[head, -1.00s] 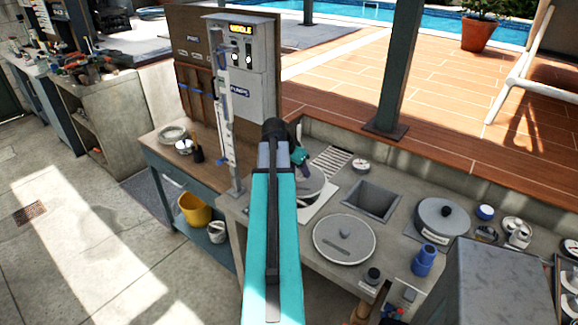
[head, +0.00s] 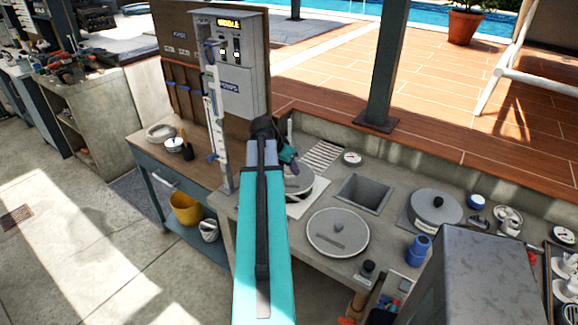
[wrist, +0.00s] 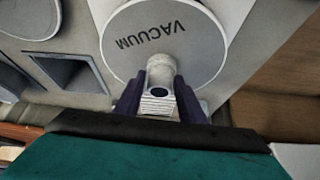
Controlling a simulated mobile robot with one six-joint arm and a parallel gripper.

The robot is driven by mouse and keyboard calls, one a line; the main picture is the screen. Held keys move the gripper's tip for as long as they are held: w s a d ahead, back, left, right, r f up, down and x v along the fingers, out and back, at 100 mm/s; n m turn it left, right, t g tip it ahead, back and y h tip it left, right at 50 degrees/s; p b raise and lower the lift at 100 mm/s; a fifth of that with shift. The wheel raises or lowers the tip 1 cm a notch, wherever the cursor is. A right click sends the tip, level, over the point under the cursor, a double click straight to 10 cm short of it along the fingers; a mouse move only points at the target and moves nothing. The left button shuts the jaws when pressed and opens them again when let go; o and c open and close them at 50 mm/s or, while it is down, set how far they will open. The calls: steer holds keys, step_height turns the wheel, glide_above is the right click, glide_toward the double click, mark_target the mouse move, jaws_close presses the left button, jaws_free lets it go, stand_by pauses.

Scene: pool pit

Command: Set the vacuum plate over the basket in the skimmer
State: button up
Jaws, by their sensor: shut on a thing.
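The vacuum plate (wrist: 195,55) is a pale grey disc lettered VACUUM, upside down in the wrist view. My gripper (wrist: 158,98) is shut on the plate's pale, round-ended neck at its near edge. In the head view the plate (head: 299,183) shows partly behind my arm, over or on a white sheet (head: 315,193); I cannot tell whether they touch. A square opening in the counter (head: 364,193), perhaps the skimmer, lies to the right of the plate; it also shows in the wrist view (wrist: 75,78). I cannot make out a basket inside.
A round lid (head: 340,245) lies on the counter in front of the opening. A grey lidded pot (head: 434,206), a blue fitting (head: 419,249) and a gauge (head: 352,158) stand around it. A control box (head: 230,60) on a board rises at the left. A grey box (head: 480,280) blocks the near right.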

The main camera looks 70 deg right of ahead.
mark_target(286, 173)
steer(key=shift+f+b, duration=0.45)
steer(key=shift+f, duration=0.6)
steer(key=shift+a+f+b, duration=0.1)
steer(key=shift+f+b, duration=0.8)
steer(key=shift+f, duration=0.2)
stand_by(2.1)
steer(key=o, duration=1.2)
steer(key=shift+o, duration=1)
steer(key=shift+r, duration=0.2)
steer(key=shift+r+p, duration=1.35)
steer(key=shift+r, duration=0.95)
steer(key=shift+r, duration=0.1)
steer(key=shift+r+p, duration=1)
steer(key=shift+r, duration=0.9)
